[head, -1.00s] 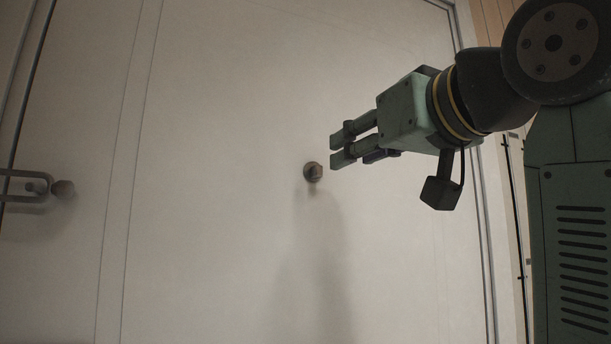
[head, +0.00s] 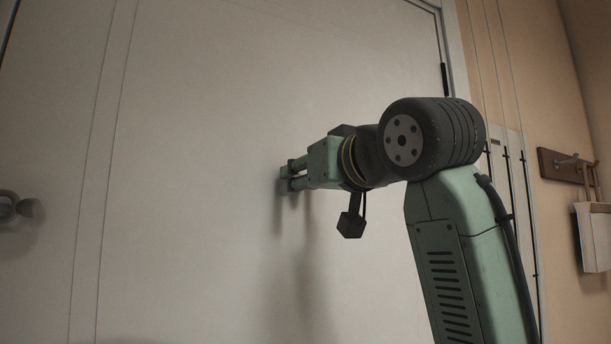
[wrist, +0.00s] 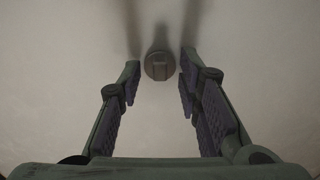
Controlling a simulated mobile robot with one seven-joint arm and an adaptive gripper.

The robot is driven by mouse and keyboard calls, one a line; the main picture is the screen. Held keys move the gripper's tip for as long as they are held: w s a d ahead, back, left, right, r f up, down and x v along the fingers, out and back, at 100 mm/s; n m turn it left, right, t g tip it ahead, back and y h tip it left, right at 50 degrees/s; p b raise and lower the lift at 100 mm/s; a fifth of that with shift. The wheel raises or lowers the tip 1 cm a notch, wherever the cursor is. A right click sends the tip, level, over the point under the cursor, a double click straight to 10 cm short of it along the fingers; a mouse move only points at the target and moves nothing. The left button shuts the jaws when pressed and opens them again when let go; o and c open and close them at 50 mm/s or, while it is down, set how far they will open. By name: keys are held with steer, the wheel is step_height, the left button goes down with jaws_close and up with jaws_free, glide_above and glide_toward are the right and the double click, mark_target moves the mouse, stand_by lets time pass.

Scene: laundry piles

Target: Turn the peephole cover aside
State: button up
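The peephole cover (wrist: 158,67) is a small round dark piece with a raised bar, on the pale door (head: 200,150). In the wrist view it lies between the tips of my gripper (wrist: 156,78), with a gap on each side. The fingers are apart and hold nothing. In the head view my gripper (head: 284,179) reaches left to the door face, and the cover cannot be made out there. I cannot tell how far the fingertips are from the door surface.
A round knob or latch (head: 14,208) sits on the door at the far left. A wooden hook rail (head: 560,166) and a hanging white item (head: 595,235) are on the tan wall at right. The door around my gripper is clear.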

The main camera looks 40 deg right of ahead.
steer(key=shift+c, duration=0.6)
jaws_close()
